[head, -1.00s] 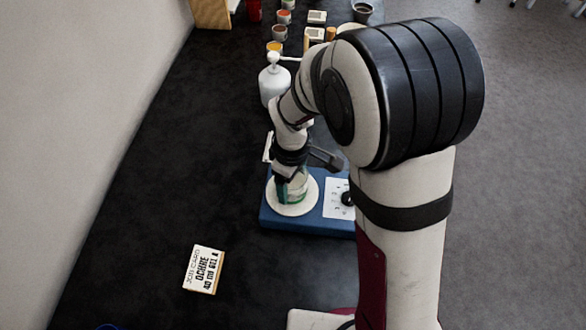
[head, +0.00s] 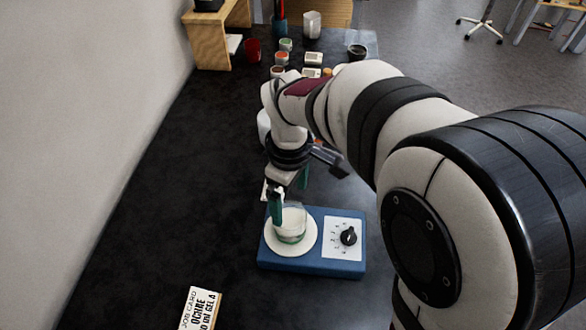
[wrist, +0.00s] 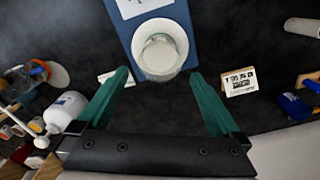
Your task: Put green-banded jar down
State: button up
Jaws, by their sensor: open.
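The green-banded jar (head: 291,225) is clear glass with a green band low on its side. It stands upright on the round white plate (head: 273,243) of a blue device (head: 310,264). It also shows in the wrist view (wrist: 158,56), seen from above on the plate. My gripper (head: 289,202) is open, with green fingers, and is raised at the jar's far side in the head view. In the wrist view the open gripper (wrist: 160,76) has nothing between its fingers, and the jar is just past the fingertips.
The blue device has a black dial (head: 348,236) on its right. A job card (head: 200,308) lies on the dark table at the front. A white pump bottle (wrist: 66,108) stands behind my gripper. Several small jars and a wooden shelf (head: 213,42) are at the back. The table's left side is clear.

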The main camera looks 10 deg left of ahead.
jog(key=s+d+r+m+y, duration=0.1)
jog(key=s+d+r+m, duration=0.1)
jog(key=s+d+m, duration=0.3)
jog(key=s+d+r+m, duration=0.1)
jog(key=s+d+m, duration=0.5)
jog(key=s+m, duration=0.7)
jog(key=shift+d+r+m+y, duration=0.3)
jog(key=shift+r+m+y, duration=0.1)
jog(key=shift+m, duration=0.2)
dwell(1.0)
